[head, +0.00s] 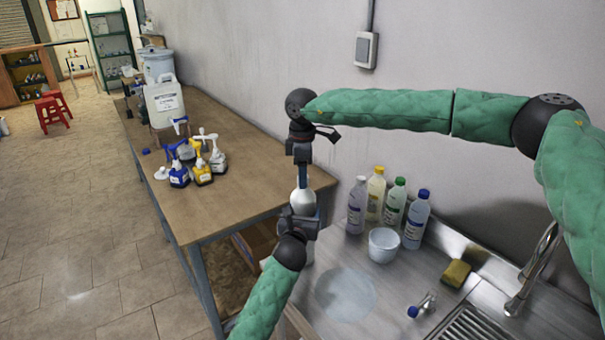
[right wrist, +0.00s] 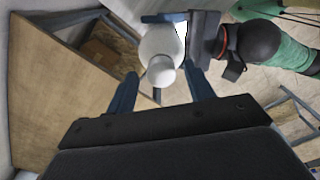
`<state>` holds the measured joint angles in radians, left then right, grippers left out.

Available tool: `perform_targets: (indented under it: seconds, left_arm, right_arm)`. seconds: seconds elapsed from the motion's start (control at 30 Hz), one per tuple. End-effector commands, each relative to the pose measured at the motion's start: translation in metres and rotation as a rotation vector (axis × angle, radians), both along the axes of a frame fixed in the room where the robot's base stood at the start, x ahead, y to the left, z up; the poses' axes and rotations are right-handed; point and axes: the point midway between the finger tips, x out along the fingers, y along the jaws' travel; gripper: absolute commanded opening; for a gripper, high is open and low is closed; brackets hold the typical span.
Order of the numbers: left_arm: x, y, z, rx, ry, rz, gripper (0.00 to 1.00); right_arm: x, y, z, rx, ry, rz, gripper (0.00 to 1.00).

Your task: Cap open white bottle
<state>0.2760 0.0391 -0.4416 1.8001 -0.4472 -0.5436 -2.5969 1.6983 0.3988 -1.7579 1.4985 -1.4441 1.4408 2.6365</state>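A white bottle (head: 303,199) stands upright above the gap between the wooden table and the sink counter. My left gripper (head: 304,213) is around its body and holds it. In the right wrist view the bottle (right wrist: 158,45) shows from above with a round white top (right wrist: 161,72); I cannot tell if this is a cap or the bare neck. My right gripper (head: 303,184) points down over the bottle. Its fingers (right wrist: 160,82) are apart on both sides of the white top, with gaps visible. A small white piece (head: 161,173), perhaps a cap, lies on the wooden table.
Spray bottles (head: 201,169) and a white canister (head: 164,104) stand on the wooden table (head: 240,150). On the steel counter (head: 390,300) are several capped bottles (head: 391,205), a white cup (head: 383,245), a yellow sponge (head: 455,273) and a faucet (head: 535,265).

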Motion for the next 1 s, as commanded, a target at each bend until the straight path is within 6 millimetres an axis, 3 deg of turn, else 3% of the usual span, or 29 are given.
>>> perform_targets:
  seconds: [0.27, 0.43, 1.0]
  left_arm:
    - [0.001, 0.001, 0.002, -0.001, -0.003, 0.001, 0.02]
    - [0.001, 0.001, 0.002, 0.0, -0.002, 0.002, 0.02]
    - [0.001, 0.002, 0.002, 0.0, -0.002, 0.002, 0.02]
  right_arm:
    - [-0.001, 0.0, 0.0, -0.001, 0.002, 0.002, 0.55]
    - [0.0, 0.0, 0.01, -0.001, 0.002, 0.002, 0.55]
    - [0.001, 0.0, 0.105, 0.0, 0.001, 0.001, 0.55]
